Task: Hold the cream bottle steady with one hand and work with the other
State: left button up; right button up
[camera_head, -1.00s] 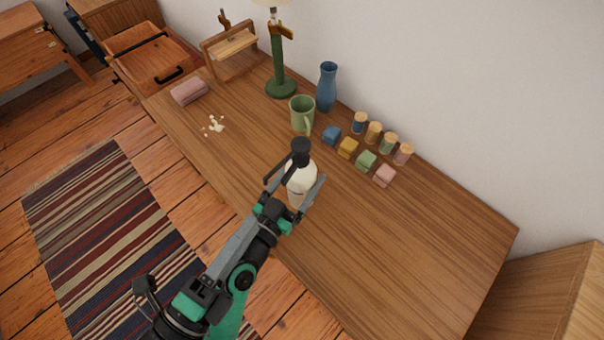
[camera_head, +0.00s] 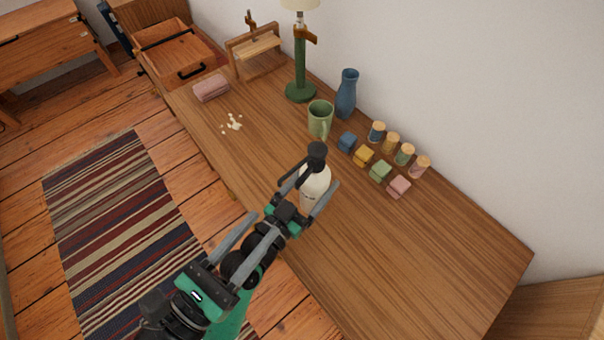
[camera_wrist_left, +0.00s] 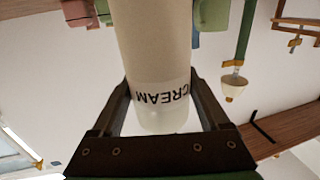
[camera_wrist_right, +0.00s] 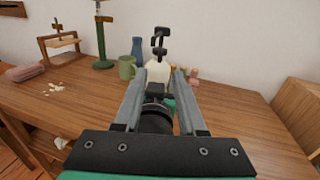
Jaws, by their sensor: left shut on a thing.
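The cream bottle (camera_head: 313,184) is off-white with a black pump top (camera_head: 317,151). It is upright over the wooden table in the head view. My left gripper (camera_head: 308,193) is shut around its body. In the left wrist view the bottle (camera_wrist_left: 155,60) fills the space between the fingers, and its CREAM label appears upside down. My right gripper (camera_wrist_right: 160,78) is open and empty, behind the left gripper. In the right wrist view the bottle (camera_wrist_right: 158,70) is beyond its fingers, with my left arm partly in front. The bottle's base is hidden in the head view.
A green mug (camera_head: 320,118), blue vase (camera_head: 346,95) and green lamp (camera_head: 301,70) stand behind on the table (camera_head: 420,260).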

aim_at(296, 186)
jog(key=shift+w+d+m, duration=0.1)
jog(key=shift+m, duration=0.2)
jog(key=x, duration=1.2)
jog(key=shift+r, duration=0.1)
grip_shut()
